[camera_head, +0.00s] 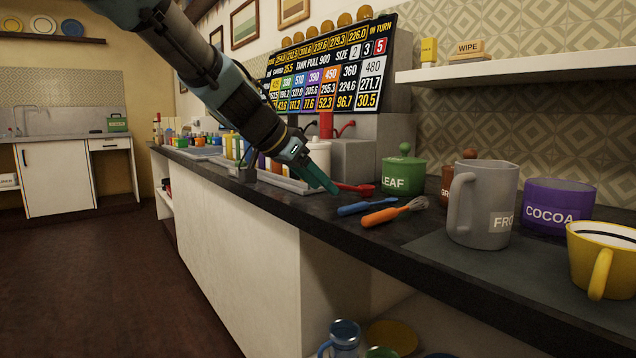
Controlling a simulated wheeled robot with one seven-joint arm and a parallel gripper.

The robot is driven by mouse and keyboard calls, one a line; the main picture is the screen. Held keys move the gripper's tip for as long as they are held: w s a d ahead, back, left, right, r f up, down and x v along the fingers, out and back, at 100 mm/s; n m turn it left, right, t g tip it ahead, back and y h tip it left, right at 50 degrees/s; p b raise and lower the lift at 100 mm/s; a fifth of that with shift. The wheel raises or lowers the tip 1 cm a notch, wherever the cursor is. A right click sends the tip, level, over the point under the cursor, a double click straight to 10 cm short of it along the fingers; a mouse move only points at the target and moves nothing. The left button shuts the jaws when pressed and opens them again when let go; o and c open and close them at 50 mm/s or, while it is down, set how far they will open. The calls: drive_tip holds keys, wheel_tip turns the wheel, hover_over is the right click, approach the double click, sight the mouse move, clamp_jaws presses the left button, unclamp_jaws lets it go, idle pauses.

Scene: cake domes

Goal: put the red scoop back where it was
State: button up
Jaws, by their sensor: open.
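The red scoop (362,190) lies on the dark counter top (330,217), with its small bowl toward the green LEAF canister (404,178). Its handle end points left, toward my gripper (322,180). My gripper reaches in from the upper left, with its teal fingers angled down to the right, close to the handle end. It is open and appears to hold nothing. I cannot tell whether a finger touches the scoop. Part of the handle may be hidden behind the fingers.
A blue tool (362,207) and an orange-handled whisk (386,214) lie just in front of the scoop. A grey mug (483,207), purple COCOA pot (557,205) and yellow cup (600,262) stand to the right. A pale tray (290,183) lies behind the gripper.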

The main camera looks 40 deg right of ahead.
idle(0.3)
drive_tip(key=d+r+v, duration=0.1)
drive_tip(key=v, duration=0.6)
drive_tip(key=shift+p, duration=0.4)
idle(0.9)
drive_tip(key=shift+a, duration=0.1)
drive_tip(key=v, duration=1.1)
drive_tip(key=w+a+f+n+t+y, duration=0.1)
drive_tip(key=w+a+f+n+y, duration=0.3)
drive_tip(key=a+f, duration=0.5)
drive_tip(key=w+a+f+n+t+y, duration=0.1)
drive_tip(key=w+a+f+n+t, duration=0.1)
drive_tip(key=w+a+f+n, duration=0.5)
drive_tip(key=s+a+f+n+y, duration=0.2)
drive_tip(key=s+a+f+n, duration=0.15)
drive_tip(key=a+f, duration=0.65)
drive_tip(key=s+a+f+n+y, duration=0.25)
drive_tip(key=s+a+f, duration=0.35)
drive_tip(key=a, duration=0.6)
wheel_tip(320, 180, up, 25)
drive_tip(key=w+p, duration=0.1)
drive_tip(key=p, duration=2.6)
drive_tip(key=shift+w+d+r+n+g, duration=0.25)
drive_tip(key=shift+w+d+n+g, duration=0.05)
drive_tip(key=shift+w+d+g, duration=0.1)
